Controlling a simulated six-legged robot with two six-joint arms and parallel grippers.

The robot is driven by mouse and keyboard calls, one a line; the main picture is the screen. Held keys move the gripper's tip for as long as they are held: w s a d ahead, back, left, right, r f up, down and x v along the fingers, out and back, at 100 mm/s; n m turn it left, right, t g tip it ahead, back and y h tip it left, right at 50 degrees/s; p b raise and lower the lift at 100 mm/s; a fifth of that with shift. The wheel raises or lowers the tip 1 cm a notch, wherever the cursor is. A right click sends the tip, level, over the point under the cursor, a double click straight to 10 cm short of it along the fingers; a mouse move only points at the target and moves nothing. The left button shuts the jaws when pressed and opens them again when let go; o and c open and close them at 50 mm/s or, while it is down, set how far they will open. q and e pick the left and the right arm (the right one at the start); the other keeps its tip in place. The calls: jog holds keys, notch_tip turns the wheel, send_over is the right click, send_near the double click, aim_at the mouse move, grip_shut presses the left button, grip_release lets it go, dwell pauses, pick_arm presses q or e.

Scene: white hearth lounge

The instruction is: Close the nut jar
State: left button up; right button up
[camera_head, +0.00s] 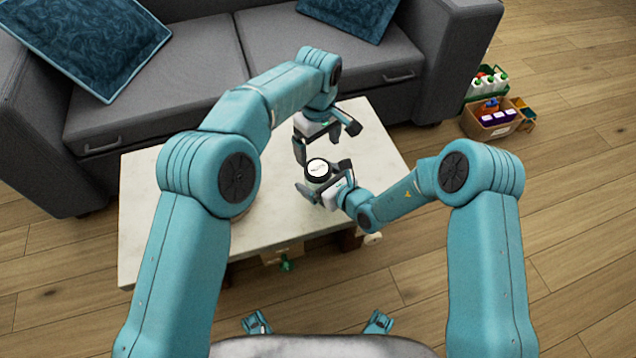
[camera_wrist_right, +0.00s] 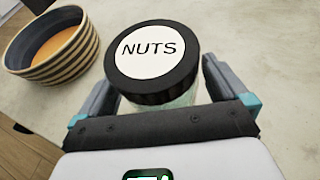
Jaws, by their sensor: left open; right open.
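The nut jar (camera_head: 320,180) stands on the pale table. Its black-rimmed lid (camera_wrist_right: 152,55), with a white top reading "NUTS", sits on the jar; I cannot tell whether it is fastened. A little of the clear jar body (camera_wrist_right: 178,101) shows below the lid in the right wrist view. My right gripper (camera_head: 325,183) is open, with one finger on each side of the jar; I cannot tell whether they touch it. It also shows in the right wrist view (camera_wrist_right: 160,88). My left gripper (camera_head: 327,146) is open and empty, just behind and above the lid.
Boxes of bottles and goods (camera_head: 492,125) sit on the floor at right.

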aim_at(318, 168)
jog(key=shift+w+a, duration=0.1)
jog(key=shift+c, duration=0.3)
grip_shut()
pick_arm(q)
jog(key=m, duration=0.4)
jog(key=shift+r, duration=0.3)
jog(key=shift+f, duration=0.1)
jog(key=shift+f, duration=3.95)
